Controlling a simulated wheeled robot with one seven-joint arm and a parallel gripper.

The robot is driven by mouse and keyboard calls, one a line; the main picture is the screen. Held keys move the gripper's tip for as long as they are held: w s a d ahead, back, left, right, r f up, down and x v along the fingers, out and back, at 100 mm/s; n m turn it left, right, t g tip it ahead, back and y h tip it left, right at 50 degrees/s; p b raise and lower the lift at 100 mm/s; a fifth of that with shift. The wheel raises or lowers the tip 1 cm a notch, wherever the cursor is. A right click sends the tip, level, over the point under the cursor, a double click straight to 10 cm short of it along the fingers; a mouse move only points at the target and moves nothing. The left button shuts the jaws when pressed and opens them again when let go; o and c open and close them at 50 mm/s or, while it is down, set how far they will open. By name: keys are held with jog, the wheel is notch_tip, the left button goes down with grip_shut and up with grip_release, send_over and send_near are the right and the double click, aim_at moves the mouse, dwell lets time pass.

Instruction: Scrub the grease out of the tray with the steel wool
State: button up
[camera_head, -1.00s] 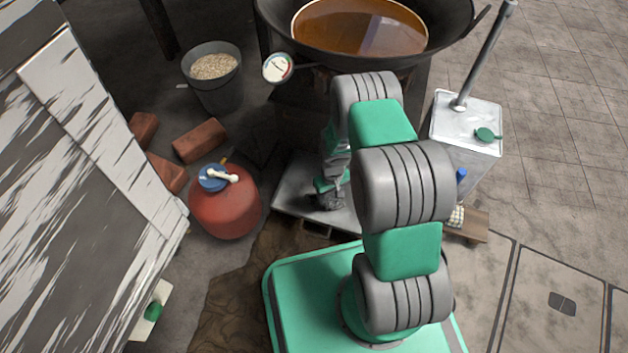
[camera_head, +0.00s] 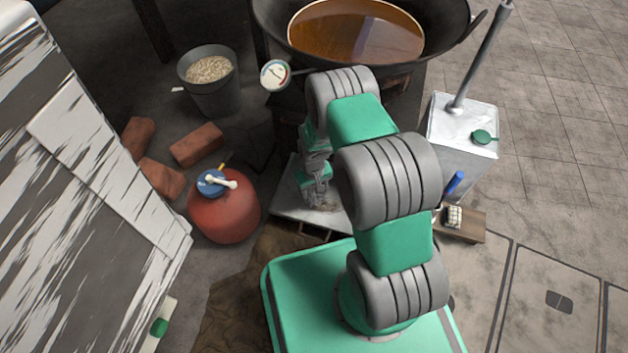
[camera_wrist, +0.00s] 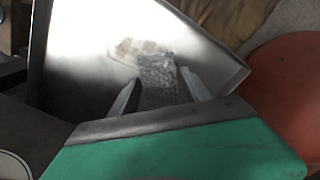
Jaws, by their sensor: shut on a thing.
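The steel wool (camera_wrist: 158,78) is a grey, fuzzy pad. My gripper (camera_wrist: 165,92) is shut on it, with a finger on each side, in the wrist view. The tray (camera_wrist: 85,45) is a shiny metal pan with a raised edge at the right. The steel wool is over its floor; whether it presses on the metal is hard to tell. A pale brownish smear (camera_wrist: 130,46) shows on the tray beside the pad's far end. In the head view the tray (camera_head: 290,203) lies low below the wok, partly hidden by my arm. My gripper there is blurred at the tray.
A red gas cylinder (camera_head: 224,212) stands close left of the tray. A wok of brown liquid (camera_head: 357,32) is above and behind. A metal can with a handle (camera_head: 470,125) and a small wooden board (camera_head: 468,226) are at the right. Bricks (camera_head: 196,144) lie left.

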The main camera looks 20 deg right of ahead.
jog(key=shift+r+p, duration=1.55)
jog(key=shift+r, duration=0.8)
